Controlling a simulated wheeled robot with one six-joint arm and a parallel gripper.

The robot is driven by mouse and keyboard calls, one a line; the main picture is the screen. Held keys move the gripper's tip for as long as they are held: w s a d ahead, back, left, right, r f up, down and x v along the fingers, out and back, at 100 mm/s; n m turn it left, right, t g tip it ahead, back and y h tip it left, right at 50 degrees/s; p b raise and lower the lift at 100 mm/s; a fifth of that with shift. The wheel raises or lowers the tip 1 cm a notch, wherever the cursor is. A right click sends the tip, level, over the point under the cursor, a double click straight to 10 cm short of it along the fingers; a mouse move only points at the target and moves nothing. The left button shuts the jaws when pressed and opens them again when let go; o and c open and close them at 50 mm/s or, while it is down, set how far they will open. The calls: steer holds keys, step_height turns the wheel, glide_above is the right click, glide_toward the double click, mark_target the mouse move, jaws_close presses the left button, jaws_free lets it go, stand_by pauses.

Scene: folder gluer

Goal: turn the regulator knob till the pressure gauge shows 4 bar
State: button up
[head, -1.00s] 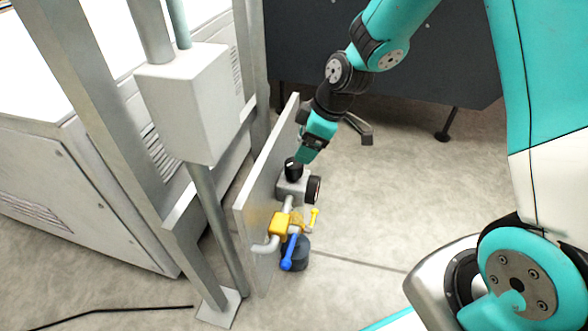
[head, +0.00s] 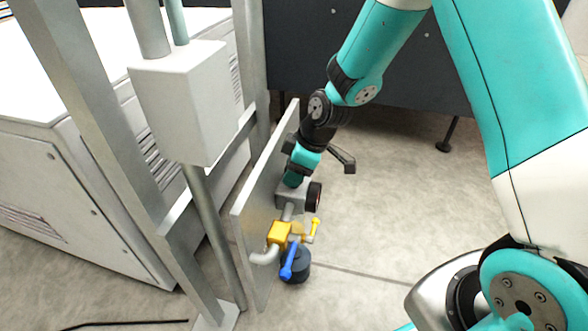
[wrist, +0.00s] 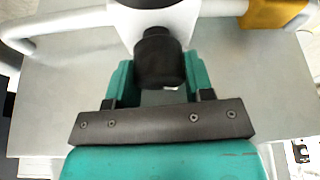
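The regulator (head: 290,197) is a grey block on an upright panel. Its black knob (wrist: 160,60) sits between the green fingers of my gripper (wrist: 160,82) in the wrist view. The fingers are close on both sides of the knob, and I cannot tell whether they touch it. In the head view my gripper (head: 294,178) is right above the regulator and hides the knob. The pressure gauge (head: 314,197) is a round black-rimmed body on the regulator's right side. Its dial is turned away, so no reading shows.
The grey panel (head: 247,208) stands left of the regulator. Below are a yellow valve body (head: 279,233), a blue lever (head: 289,262), a small yellow lever (head: 314,229) and a dark bowl (head: 300,268). Metal posts and a grey box (head: 182,105) stand left.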

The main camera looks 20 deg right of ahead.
steer(key=shift+r+n+p, duration=0.1)
steer(key=shift+n+p, duration=0.4)
steer(key=shift+p, duration=0.05)
steer(key=o, duration=0.9)
steer(key=p+v, duration=0.2)
steer(key=v, duration=0.3)
steer(key=p+v, duration=0.2)
steer(key=v, duration=0.4)
steer(key=p+v, duration=0.2)
steer(key=v, duration=0.4)
steer(key=shift+w+d, duration=0.2)
steer(key=shift+d, duration=0.15)
